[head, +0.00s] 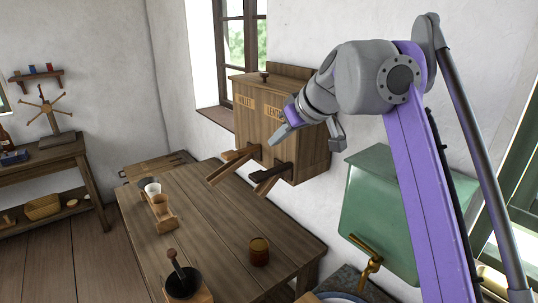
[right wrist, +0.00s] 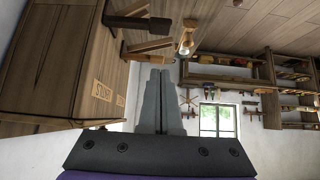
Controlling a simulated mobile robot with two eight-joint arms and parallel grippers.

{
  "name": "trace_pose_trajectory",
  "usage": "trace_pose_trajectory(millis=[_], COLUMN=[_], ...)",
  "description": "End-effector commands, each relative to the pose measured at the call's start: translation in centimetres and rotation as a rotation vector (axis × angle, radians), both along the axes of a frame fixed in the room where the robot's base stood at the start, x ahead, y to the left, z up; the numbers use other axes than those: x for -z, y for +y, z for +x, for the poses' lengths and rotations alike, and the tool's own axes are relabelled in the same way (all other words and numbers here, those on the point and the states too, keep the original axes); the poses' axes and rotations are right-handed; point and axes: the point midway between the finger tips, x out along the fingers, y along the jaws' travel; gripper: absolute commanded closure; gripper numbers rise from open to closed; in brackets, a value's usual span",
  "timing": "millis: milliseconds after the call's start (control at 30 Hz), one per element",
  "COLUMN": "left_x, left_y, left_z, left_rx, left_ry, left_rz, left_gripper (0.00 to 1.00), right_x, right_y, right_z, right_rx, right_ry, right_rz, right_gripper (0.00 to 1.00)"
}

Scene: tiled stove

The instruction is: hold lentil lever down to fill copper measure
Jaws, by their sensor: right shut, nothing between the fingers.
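The wooden dispenser (head: 305,150) hangs on the wall, with lettered labels; the right label (head: 275,112) is partly hidden by my gripper. A dark lever (head: 266,173) sticks out under its right side, above a wooden spout; it also shows in the right wrist view (right wrist: 140,23). An amber-brown, copper-like cup (head: 259,251) stands upright on the table, apart from the spouts. My right gripper (head: 285,132) is in front of the dispenser, above the lever and apart from it. Its fingers (right wrist: 154,92) are together and empty in the right wrist view. My left gripper is out of view.
The wooden table (head: 215,220) holds a white cup (head: 152,189), a small wooden stand (head: 161,209) and a dark mortar with pestle (head: 182,281). A green tank (head: 380,205) with a brass tap (head: 366,250) is at the right. The table's middle is clear.

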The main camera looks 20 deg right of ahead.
Motion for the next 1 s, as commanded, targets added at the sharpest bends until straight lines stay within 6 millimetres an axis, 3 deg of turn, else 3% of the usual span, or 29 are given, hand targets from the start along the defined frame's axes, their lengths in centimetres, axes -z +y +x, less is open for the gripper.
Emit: trace_pose_trajectory(millis=[467, 700, 1000], left_x=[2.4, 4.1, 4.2], left_y=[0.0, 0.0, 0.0], left_z=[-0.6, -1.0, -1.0], left_rx=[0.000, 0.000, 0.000], left_ry=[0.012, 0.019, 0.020], left_rz=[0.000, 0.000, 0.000], left_gripper=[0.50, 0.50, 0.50], right_x=[6.9, 10.1, 10.6], right_y=[2.4, 2.3, 2.3], right_z=[6.3, 6.1, 6.1], right_rx=[-0.001, 0.001, 0.000], right_ry=[0.000, 0.001, 0.000], right_rz=[0.000, 0.000, 0.000], right_gripper=[1.00, 1.00, 1.00])
